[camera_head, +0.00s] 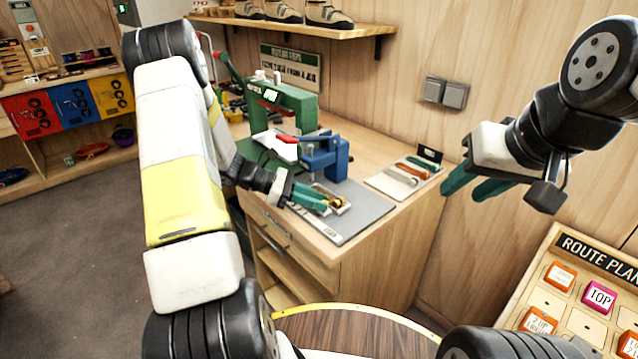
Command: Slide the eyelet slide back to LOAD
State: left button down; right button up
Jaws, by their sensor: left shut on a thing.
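A blue press (325,158) with a red-tipped part at its left stands on the wooden bench. In front of it is the eyelet slide (342,205), a small pale tray-like piece with a dark and orange-yellow detail, on a grey plate (362,217). My left gripper (322,204) has its teal fingers at the slide's left side and is shut on it. The fingers hide part of the slide. A small label on the plate's front end is too small to read.
A green machine (285,100) stands behind the blue press. A pale mat (385,186) with coloured strips lies at the bench's right. A shelf with shoes (300,28) hangs above. A route board (590,290) is at the lower right. The plate's front right is bare.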

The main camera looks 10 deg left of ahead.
pick_arm(q)
jog(key=s+d, duration=0.4)
jog(key=d, duration=0.1)
jog(key=shift+s+d, duration=0.2)
jog(key=shift+d, duration=0.1)
jog(key=c, duration=1.3)
grip_release()
jog(key=shift+s+d, duration=0.1)
jog(key=shift+a+r, duration=0.2)
jog(key=shift+a, duration=0.3)
jog(key=v, duration=0.7)
